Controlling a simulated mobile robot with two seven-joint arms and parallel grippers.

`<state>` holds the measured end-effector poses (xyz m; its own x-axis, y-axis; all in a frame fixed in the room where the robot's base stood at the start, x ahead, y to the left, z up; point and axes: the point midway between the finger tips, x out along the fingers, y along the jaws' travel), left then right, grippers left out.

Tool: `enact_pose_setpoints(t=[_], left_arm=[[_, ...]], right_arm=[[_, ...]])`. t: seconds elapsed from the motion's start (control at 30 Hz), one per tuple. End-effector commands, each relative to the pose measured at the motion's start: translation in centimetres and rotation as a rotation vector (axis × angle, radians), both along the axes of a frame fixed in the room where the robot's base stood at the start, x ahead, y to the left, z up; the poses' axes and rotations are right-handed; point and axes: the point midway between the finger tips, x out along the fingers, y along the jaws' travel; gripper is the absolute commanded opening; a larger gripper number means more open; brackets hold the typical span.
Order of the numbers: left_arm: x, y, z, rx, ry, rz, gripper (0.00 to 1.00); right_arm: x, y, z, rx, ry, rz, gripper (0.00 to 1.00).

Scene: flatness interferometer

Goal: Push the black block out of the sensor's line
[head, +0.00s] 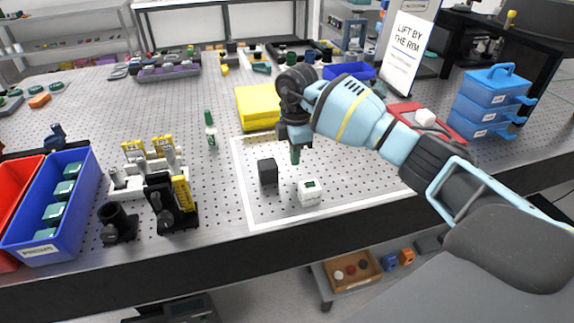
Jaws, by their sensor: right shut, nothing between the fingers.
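The black block (268,172) stands upright on the perforated table inside a white outlined area (242,188). A small white device with a green mark (309,192), perhaps the sensor, sits in front and to the right of it, apart from the block. My right gripper (295,157) points down just to the right of the black block, its fingers shut and empty. A small gap shows between the fingers and the block in the picture. My left gripper is not in view.
A yellow box (258,107) stands behind the outlined area. A small green-capped bottle (210,130) and black optical mounts (171,203) stand to the left. A blue bin (74,160) is at far left. The outlined area's right part is clear.

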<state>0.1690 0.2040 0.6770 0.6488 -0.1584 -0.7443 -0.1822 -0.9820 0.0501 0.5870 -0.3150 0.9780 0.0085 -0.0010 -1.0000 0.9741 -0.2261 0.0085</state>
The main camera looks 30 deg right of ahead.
Motion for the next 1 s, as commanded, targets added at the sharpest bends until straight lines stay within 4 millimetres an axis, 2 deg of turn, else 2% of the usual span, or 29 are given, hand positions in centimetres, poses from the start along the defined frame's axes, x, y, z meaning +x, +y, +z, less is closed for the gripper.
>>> enact_pose_setpoints(t=[0.2, 0.4, 0.57, 1.0], left_arm=[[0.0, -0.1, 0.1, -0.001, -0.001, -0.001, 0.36], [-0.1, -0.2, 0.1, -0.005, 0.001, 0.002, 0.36], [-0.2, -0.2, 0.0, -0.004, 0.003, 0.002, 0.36], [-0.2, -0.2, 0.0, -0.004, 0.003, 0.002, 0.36]], right_arm=[[0.0, -0.1, 4.1, -0.002, 0.004, -0.004, 0.0], [-0.1, -0.1, 6.3, -0.002, 0.006, -0.003, 0.0], [-0.1, -0.1, 6.9, -0.002, 0.007, -0.003, 0.0], [-0.1, -0.1, 6.9, -0.002, 0.007, -0.003, 0.0]])
